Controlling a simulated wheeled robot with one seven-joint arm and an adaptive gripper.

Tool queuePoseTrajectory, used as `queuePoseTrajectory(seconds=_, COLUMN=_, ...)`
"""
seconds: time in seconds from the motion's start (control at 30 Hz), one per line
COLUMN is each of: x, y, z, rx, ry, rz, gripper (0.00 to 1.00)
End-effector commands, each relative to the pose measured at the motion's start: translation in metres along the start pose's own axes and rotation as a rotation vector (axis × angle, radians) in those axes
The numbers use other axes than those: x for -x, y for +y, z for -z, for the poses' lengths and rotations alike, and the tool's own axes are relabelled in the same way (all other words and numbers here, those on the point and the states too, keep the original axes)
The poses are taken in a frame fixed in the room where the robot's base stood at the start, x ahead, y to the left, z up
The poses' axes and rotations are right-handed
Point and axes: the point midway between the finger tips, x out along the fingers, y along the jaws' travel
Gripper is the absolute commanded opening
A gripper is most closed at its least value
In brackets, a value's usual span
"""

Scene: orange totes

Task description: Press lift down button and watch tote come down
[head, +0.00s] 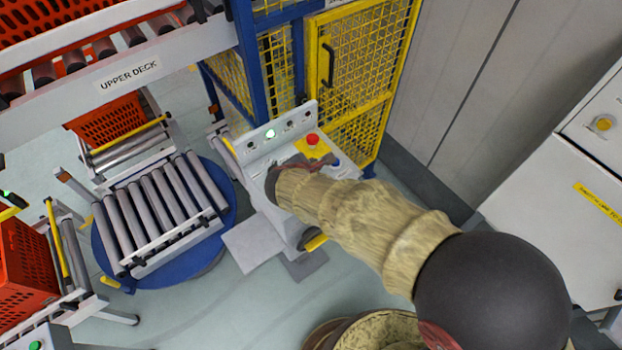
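A white control box (253,162) stands in front of a blue-framed, yellow-mesh cage. It has a lit green light (270,133), a red mushroom button (312,140) on a yellow plate and a blue button (336,163). My gripper (272,178) is over the left part of the box's top. My sleeved arm hides most of it, so its fingers, any contact and any button under it cannot be made out. Orange-red totes show on the upper deck (45,22), on a lower conveyor (108,120) and at the left edge (25,265).
A roller turntable on a blue round base (215,180) stands left of the control box. The upper deck conveyor (190,48) crosses the top left. A white cabinet (545,190) stands at the right. Bare floor (245,310) shows in front of the box.

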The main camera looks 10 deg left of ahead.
Motion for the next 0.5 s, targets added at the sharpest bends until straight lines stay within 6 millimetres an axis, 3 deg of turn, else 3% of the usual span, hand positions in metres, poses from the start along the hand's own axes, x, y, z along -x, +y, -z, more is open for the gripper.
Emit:
queuePoseTrajectory(seconds=0.2, x=-0.018, y=-0.013, z=0.013, rx=-0.001, ry=0.000, rz=0.001, gripper=0.00)
queuePoseTrajectory(seconds=0.5, x=-0.018, y=-0.013, z=0.013, rx=-0.001, ry=0.000, rz=0.000, gripper=0.00)
